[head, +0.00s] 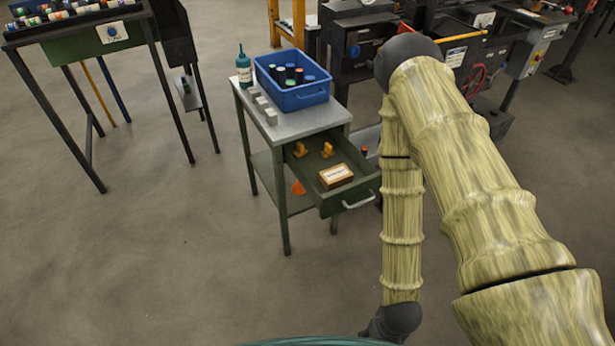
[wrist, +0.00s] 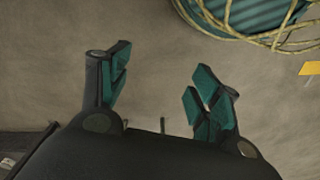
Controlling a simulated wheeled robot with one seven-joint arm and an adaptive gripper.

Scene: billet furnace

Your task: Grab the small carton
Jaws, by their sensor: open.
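The small carton (head: 336,176) is a tan box with a white label on its top. In the head view it lies in the pulled-out green drawer (head: 318,203) of a small metal table, near the drawer's front. My gripper (wrist: 160,95) is open and empty in the wrist view, with teal pads on its two fingers and bare floor behind them. In the head view my arm hangs down right of the drawer, and its lower end is at the bottom edge. The carton cannot be made out in the wrist view.
Two yellow pieces (head: 327,150) lie behind the carton in the drawer. The tabletop holds a blue bin (head: 304,97) of cylinders, a teal bottle (head: 243,68) and grey blocks (head: 262,104). A workbench (head: 75,40) stands at left. Machinery (head: 362,50) stands behind. Floor at left front is clear.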

